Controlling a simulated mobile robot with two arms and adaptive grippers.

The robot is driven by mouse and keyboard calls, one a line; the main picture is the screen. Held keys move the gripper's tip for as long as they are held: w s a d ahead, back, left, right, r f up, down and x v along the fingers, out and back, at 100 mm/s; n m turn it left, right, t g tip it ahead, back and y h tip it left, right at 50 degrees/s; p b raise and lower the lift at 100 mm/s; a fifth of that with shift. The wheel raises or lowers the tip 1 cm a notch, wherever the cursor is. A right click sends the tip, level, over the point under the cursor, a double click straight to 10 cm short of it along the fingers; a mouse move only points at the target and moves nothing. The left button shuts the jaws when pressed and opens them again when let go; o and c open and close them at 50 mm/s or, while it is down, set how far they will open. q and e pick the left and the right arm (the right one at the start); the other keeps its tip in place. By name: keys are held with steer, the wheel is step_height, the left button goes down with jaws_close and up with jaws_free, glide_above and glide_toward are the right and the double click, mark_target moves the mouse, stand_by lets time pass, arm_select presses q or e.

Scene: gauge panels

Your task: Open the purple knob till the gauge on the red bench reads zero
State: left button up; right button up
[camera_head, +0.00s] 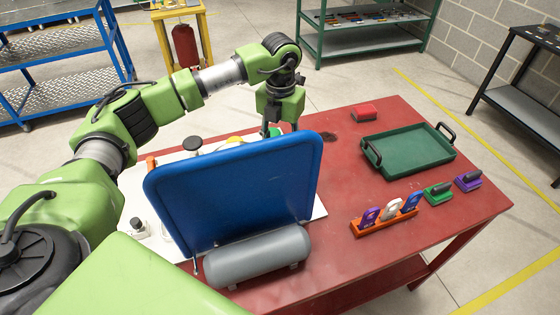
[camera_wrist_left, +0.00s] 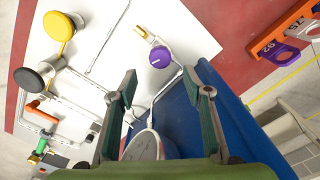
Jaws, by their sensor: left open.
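In the left wrist view the purple knob (camera_wrist_left: 160,54) sits on a white panel (camera_wrist_left: 105,75), joined to pipes. My left gripper (camera_wrist_left: 160,76) is open, its fingertips either side of and a little short of the knob in that picture, with nothing between them. A round white gauge-like disc (camera_wrist_left: 145,147) shows low between the fingers; its reading cannot be made out. In the head view my left gripper (camera_head: 281,128) points down behind an upright blue board (camera_head: 235,185), which hides the purple knob and the fingertips partly. The red bench (camera_head: 340,150) carries the panel. My right gripper is not in view.
A yellow knob (camera_wrist_left: 58,26), black knob (camera_wrist_left: 28,80) and orange lever (camera_wrist_left: 42,115) share the panel. A grey cylinder (camera_head: 258,256) lies before the board. A green tray (camera_head: 405,165), red block (camera_head: 365,111) and orange tag rack (camera_head: 385,225) stand right.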

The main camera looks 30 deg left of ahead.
arm_select(q)
step_height(320, 180, down, 6)
steer(key=shift+f+p, duration=0.1)
steer(key=shift+p, duration=0.75)
steer(key=shift+f, duration=0.7)
steer(key=c, duration=1.1)
